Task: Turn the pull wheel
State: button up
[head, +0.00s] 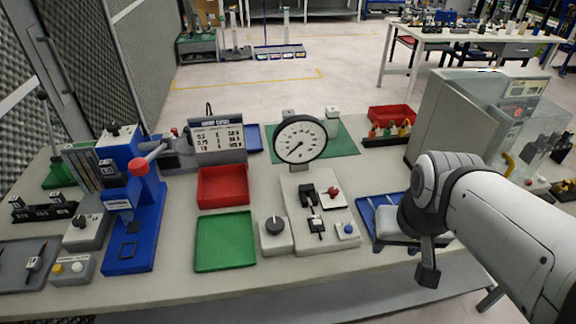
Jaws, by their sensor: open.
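A light grey test stand (300,240) stands on the bench at the centre, with a round white dial gauge (300,139) at its back. A small red hand wheel (332,193) sits on the stand's right side, beside a black clamp (309,197); it seems the likeliest pull wheel, though no label is readable. My gripper (428,274) is open and hangs at the bench's front edge, right of and nearer than the stand. It is apart from the wheel. Only part of its fingers shows.
A grey box with a black knob (274,226) stands left of the stand, and a green tray (225,241) and red tray (223,186) lie further left. A blue tray (368,212) lies right of the stand, partly behind my arm. A blue press (136,225) stands at left.

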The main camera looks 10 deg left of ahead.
aim_at(275, 225)
jog(key=u, duration=1)
jog(key=k, duration=1.3)
jog(key=z, duration=0.35)
jog(key=i, duration=1)
jog(key=z, duration=0.05)
